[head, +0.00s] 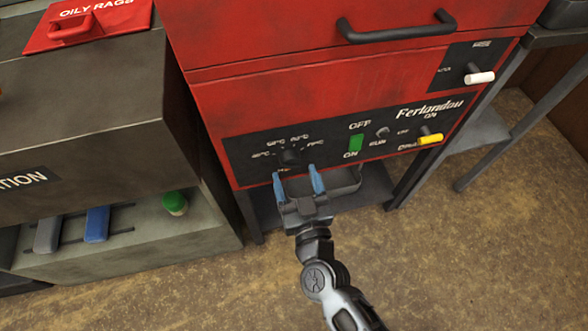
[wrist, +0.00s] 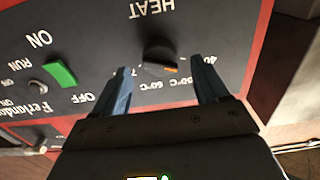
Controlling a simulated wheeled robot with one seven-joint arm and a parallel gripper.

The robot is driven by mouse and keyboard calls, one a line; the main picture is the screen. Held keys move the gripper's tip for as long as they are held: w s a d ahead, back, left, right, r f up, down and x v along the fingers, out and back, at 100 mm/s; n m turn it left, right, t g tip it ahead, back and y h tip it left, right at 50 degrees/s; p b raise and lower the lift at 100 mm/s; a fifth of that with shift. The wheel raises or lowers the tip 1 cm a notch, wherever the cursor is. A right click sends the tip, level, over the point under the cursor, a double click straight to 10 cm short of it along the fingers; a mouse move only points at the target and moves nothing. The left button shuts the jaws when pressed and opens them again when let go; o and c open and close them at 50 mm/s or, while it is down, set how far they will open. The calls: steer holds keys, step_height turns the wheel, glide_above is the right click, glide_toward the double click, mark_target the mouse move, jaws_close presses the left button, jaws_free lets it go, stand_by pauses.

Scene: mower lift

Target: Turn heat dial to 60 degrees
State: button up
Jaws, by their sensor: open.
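The heat dial (head: 289,157) is a small dark knob on the black panel of the red machine. The wrist view shows it upside down as a dark knob (wrist: 159,56) with an orange mark on the side toward the temperature labels, seemingly near 50°C. The 60°C label is visible beside it; the label past it is partly hidden by a finger. My gripper (head: 297,177) is open, its blue fingers pointing at the panel just below the dial. In the wrist view the fingers of my gripper (wrist: 161,72) stand on either side of the dial, with no clear contact.
A green ON/OFF switch (head: 355,142) sits right of the dial, with a small knob (head: 382,132) and a yellow-handled lever (head: 430,139) further right. A white-handled lever (head: 480,77) is above. A grey tray (head: 345,181) lies below the panel. A grey cabinet (head: 90,120) stands left.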

mark_target(291, 162)
steer(key=shift+x, duration=1.4)
steer(key=shift+c, duration=0.3)
steer(key=c, duration=1)
